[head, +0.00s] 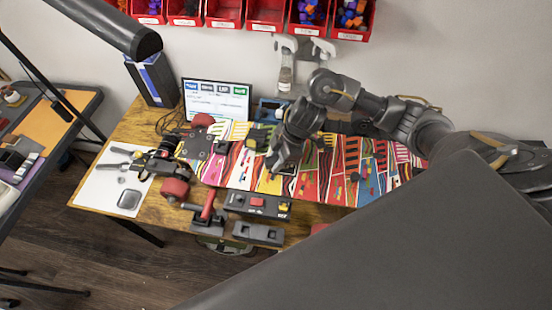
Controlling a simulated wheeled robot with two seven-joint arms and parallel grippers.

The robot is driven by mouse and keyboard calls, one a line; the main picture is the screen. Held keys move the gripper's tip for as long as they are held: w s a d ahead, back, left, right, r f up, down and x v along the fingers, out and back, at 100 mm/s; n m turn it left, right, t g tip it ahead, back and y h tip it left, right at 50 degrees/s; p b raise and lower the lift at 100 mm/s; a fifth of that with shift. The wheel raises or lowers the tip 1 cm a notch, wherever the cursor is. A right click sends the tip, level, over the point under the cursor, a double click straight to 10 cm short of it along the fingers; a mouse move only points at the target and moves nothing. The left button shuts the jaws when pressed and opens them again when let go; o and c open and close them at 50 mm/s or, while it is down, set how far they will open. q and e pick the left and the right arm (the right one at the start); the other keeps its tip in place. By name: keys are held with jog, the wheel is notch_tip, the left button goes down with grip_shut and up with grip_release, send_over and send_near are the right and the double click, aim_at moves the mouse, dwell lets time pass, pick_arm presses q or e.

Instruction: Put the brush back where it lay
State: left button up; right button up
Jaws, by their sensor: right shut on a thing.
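My right gripper (279,172) comes in from the right and points down over the left-middle part of the brightly patterned board (341,172). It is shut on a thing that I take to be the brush. The thing is mostly hidden by the fingers and too small to make out. I cannot tell whether it touches the board. The board lies along the wooden table (150,218), with a truck and red wheels (175,190) at its left end. My left gripper is not in view.
A white mat (101,190) with tools lies at the table's left. A black unit with a red switch (257,202) and a red-handled tool (207,206) stand at the front edge. A screen (216,100) stands behind; red bins (225,12) hang above.

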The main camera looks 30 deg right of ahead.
jog(key=shift+f, duration=0.2)
jog(key=o, duration=0.9)
jog(key=shift+o, duration=0.2)
jog(key=shift+r, duration=0.15)
jog(key=shift+d+r, duration=0.15)
jog(key=shift+r, duration=0.15)
jog(key=v, duration=1.1)
jog(key=shift+r, duration=0.2)
